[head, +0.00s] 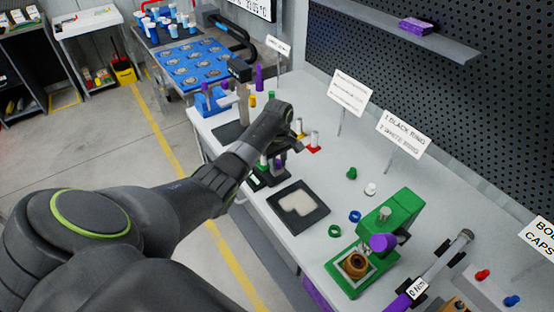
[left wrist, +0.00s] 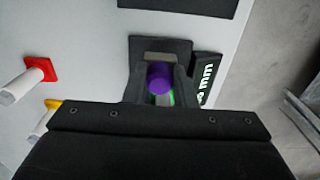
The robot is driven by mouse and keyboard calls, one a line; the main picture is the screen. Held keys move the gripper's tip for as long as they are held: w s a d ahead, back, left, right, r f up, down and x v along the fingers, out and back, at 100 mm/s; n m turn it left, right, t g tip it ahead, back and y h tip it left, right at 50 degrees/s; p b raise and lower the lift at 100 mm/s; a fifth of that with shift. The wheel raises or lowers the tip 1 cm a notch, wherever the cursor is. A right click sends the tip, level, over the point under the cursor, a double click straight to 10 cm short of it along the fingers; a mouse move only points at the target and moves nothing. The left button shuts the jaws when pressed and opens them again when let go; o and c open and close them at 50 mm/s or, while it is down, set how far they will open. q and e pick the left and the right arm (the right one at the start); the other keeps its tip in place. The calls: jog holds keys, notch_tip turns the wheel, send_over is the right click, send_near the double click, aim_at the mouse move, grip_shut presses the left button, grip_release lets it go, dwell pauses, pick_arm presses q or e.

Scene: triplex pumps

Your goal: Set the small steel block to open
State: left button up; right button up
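My left gripper (head: 281,144) reaches down over the bench at a small dark stand. In the left wrist view its two fingers (left wrist: 161,92) stand on either side of a purple round knob (left wrist: 161,76). I cannot tell whether they touch it. Some green shows just below the knob. Behind it is a dark block with a greyish strip (left wrist: 168,57), next to a black display (left wrist: 207,78) reading in mm. I cannot tell for sure which part is the small steel block, or its setting. My right gripper is not in view.
White pegs on a red base (head: 314,143) and a yellow base (left wrist: 53,104) stand close by. A black tray (head: 298,204) with a pale insert, loose rings (head: 334,231) and a green press (head: 376,245) lie nearer. A pegboard wall bounds the bench.

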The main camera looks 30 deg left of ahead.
pick_arm(q)
jog(key=o, duration=0.5)
jog(key=shift+s+d, duration=0.1)
jog(key=shift+d, duration=0.2)
jog(key=shift+c, duration=0.2)
jog(key=shift+a+r, duration=0.15)
jog(key=shift+r, duration=0.35)
notch_tip(320, 180, up, 11)
jog(key=b, duration=0.2)
notch_tip(320, 180, up, 5)
jog(key=p, duration=0.6)
send_over(279, 162)
jog(key=shift+r, duration=0.2)
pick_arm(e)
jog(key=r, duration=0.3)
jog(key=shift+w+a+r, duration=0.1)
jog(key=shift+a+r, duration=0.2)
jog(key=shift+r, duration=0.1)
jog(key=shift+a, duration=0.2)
